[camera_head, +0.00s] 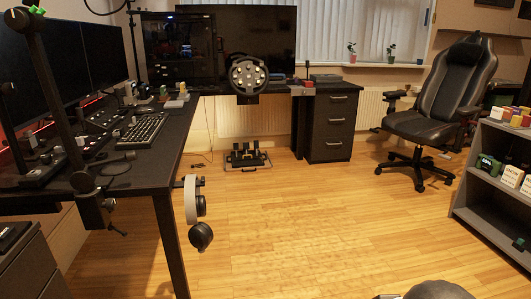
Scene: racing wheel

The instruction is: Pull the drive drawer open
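A black drawer cabinet (316,146) stands under the right end of the far desk. It has several drawers, one above another, with bright bar handles, and all look closed. A second dark drawer cabinet (30,268) is at the bottom left, cut by the picture edge. I cannot tell which drawer is the drive drawer; no label is readable. My gripper is not in view. A dark rounded part at the bottom edge may be mine, but it shows no fingers.
A racing wheel (248,76) is mounted at the far desk edge, with pedals (247,156) on the floor below. A black chair (440,100) stands right of the cabinet. Grey shelves (478,204) are at right. The middle wooden floor (310,225) is clear.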

